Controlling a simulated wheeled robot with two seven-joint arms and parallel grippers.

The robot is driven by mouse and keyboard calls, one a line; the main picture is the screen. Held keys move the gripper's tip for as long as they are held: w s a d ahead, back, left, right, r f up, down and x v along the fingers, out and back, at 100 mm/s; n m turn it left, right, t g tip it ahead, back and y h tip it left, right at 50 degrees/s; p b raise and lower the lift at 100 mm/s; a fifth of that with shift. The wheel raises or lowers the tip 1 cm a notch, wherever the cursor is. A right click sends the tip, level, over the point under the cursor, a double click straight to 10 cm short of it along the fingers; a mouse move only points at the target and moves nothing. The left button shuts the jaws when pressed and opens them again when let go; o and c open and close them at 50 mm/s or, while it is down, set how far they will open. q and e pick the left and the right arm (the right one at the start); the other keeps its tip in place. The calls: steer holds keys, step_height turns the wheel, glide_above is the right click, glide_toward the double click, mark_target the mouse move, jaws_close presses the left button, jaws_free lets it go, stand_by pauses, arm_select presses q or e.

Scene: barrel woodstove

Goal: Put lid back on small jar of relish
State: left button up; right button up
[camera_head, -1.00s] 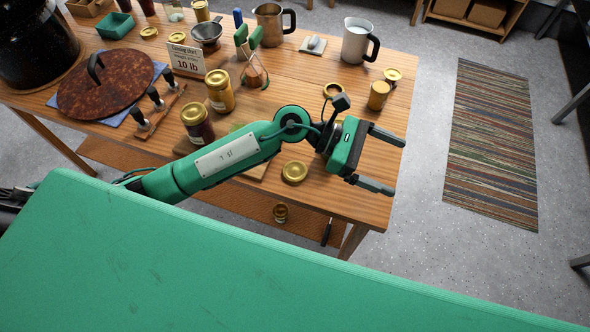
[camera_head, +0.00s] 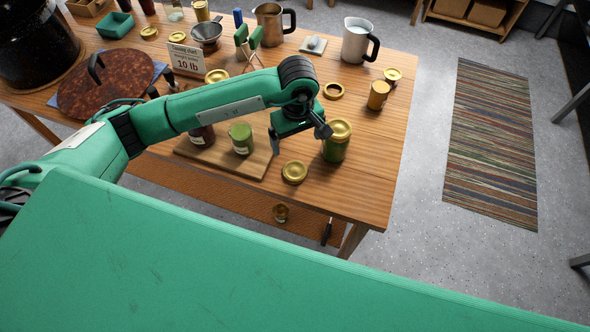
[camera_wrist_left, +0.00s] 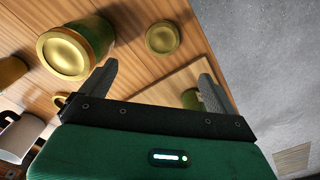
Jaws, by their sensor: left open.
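A small green jar (camera_head: 241,138), its top showing green with no gold lid, stands upright on a wooden board (camera_head: 225,158); I take it for the relish. In the left wrist view it is partly hidden by a finger (camera_wrist_left: 190,98). A gold lid (camera_head: 294,172) lies flat on the table right of the board; it also shows in the left wrist view (camera_wrist_left: 162,37). My left gripper (camera_head: 300,142) is open and empty, pointing down between the green jar and a larger gold-lidded green jar (camera_head: 336,147), behind the loose lid. My right gripper is not in view.
The larger gold-lidded jar stands close to my left gripper's right finger, also seen in the left wrist view (camera_wrist_left: 66,52). A dark red jar (camera_head: 201,136) stands on the board. A gold ring (camera_head: 334,90) and an amber jar (camera_head: 378,95) are behind. The table's front right is clear.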

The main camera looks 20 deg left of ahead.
arm_select(q)
steer(key=p, duration=0.2)
glide_above(295, 170)
steer(key=f, duration=0.7)
steer(key=shift+d+f, duration=0.2)
steer(key=shift+f, duration=0.6)
steer(key=shift+f+p, duration=0.1)
steer(key=shift+p, duration=0.35)
step_height(295, 170, down, 4)
steer(key=shift+s+a+p, duration=0.1)
steer(key=shift+a+p, duration=0.05)
steer(key=shift+p, duration=1.05)
steer(key=shift+f, duration=0.5)
steer(key=c, duration=1)
